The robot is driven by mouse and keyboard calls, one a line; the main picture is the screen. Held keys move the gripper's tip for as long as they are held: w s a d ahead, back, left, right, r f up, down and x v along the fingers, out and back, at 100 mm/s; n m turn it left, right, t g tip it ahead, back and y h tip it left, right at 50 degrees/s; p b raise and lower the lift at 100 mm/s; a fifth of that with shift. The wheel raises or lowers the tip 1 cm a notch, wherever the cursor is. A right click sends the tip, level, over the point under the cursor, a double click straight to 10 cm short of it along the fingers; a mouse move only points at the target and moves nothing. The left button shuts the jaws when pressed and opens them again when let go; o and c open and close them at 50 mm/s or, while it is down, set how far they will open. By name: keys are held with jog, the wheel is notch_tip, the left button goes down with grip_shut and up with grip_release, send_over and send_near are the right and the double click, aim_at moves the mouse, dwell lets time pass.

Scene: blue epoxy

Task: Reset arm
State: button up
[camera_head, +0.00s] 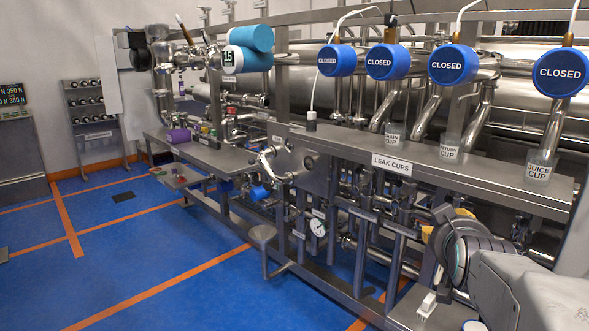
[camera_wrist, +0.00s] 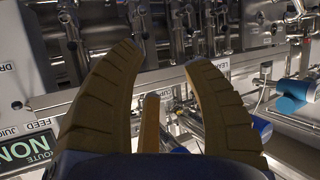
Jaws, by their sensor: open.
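My gripper (camera_wrist: 163,62) fills the lower middle of the wrist view. Behind the gap, steel pipework and a "LEAK" label show out of reach of the fingers. In the head view my arm comes in at the lower right, close to the front of the steel bench (camera_head: 340,140). The fingers are mostly hidden there behind the arm.
Cups labelled "DRAIN CUP" (camera_head: 392,134), "RETURN CUP" (camera_head: 449,150) and "JUICE CUP" (camera_head: 540,168) stand on the bench. Blue "CLOSED" discs (camera_head: 454,65) hang above. A gauge (camera_head: 318,228) sits among the pipes below.

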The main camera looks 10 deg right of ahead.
jog(key=s+a+r+n+g+y+p, duration=0.1)
jog(key=s+a+g+y+p, duration=0.2)
jog(key=a+p, duration=0.4)
jog(key=s+a+r+n+g+y+p, duration=0.15)
jog(key=s+a+p, duration=0.3)
jog(key=a, duration=0.45)
jog(key=s+a+r+n+g+y+p, duration=0.1)
jog(key=s+a+g+p, duration=0.1)
jog(key=s, duration=0.4)
jog(key=s+a+n+g+y+p, duration=0.1)
jog(key=s+a+p, duration=0.3)
jog(key=s+p, duration=0.1)
jog(key=shift+s+a+r+g+y, duration=0.3)
jog(key=shift+s+r+g+y, duration=0.1)
jog(key=shift+s, duration=0.25)
